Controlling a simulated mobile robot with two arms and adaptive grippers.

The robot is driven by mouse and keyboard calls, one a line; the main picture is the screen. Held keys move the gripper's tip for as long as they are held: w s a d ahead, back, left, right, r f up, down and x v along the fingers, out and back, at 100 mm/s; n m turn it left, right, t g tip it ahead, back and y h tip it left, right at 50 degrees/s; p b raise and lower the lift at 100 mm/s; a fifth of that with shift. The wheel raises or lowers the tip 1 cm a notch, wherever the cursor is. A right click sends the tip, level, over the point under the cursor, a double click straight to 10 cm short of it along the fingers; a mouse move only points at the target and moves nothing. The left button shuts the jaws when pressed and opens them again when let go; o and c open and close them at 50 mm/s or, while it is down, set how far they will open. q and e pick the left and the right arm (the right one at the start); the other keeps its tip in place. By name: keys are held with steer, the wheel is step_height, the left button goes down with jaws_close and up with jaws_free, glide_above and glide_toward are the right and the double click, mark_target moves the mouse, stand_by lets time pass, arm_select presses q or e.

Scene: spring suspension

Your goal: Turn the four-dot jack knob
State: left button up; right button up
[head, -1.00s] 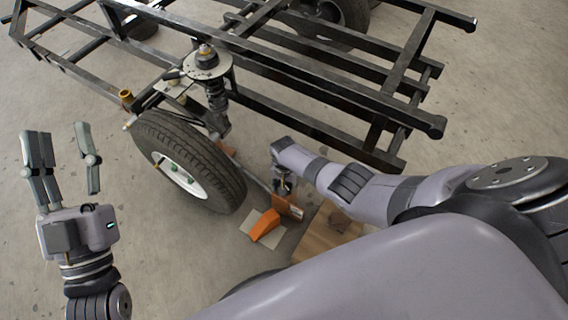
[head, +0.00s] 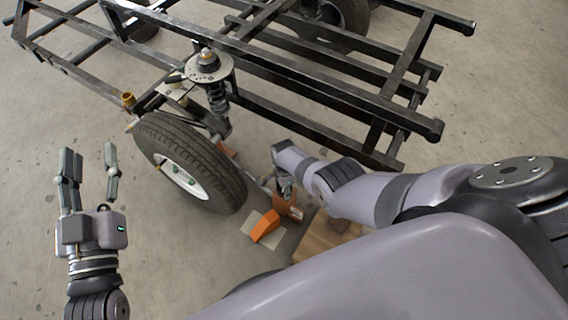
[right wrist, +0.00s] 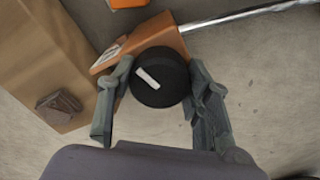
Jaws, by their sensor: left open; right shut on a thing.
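The black round jack knob (right wrist: 160,95) has a white bar mark across its face; I cannot make out any dots on it. It sits on the orange jack body (right wrist: 150,42), which also shows beside the tyre in the head view (head: 291,207). My right gripper (right wrist: 160,70) is shut on the knob, one finger on each side. In the head view my right gripper (head: 286,188) is partly hidden by its own arm. My left gripper (head: 89,160) is open and empty, left of the wheel.
A tyred wheel (head: 185,150) and spring strut (head: 217,95) stand beside the black frame (head: 310,130). An orange wedge (head: 265,225) lies by the jack. A metal rod (right wrist: 235,17) leaves the jack. Floor at left is clear.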

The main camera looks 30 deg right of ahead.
steer(key=m, duration=0.5)
steer(key=shift+d, duration=0.2)
stand_by(0.4)
steer(key=o, duration=1.1)
steer(key=shift+o, duration=0.2)
steer(key=shift+a+r, duration=0.1)
steer(key=shift+r, duration=0.05)
steer(key=shift+w+r, duration=0.1)
steer(key=shift+r, duration=0.3)
step_height(320, 180, up, 11)
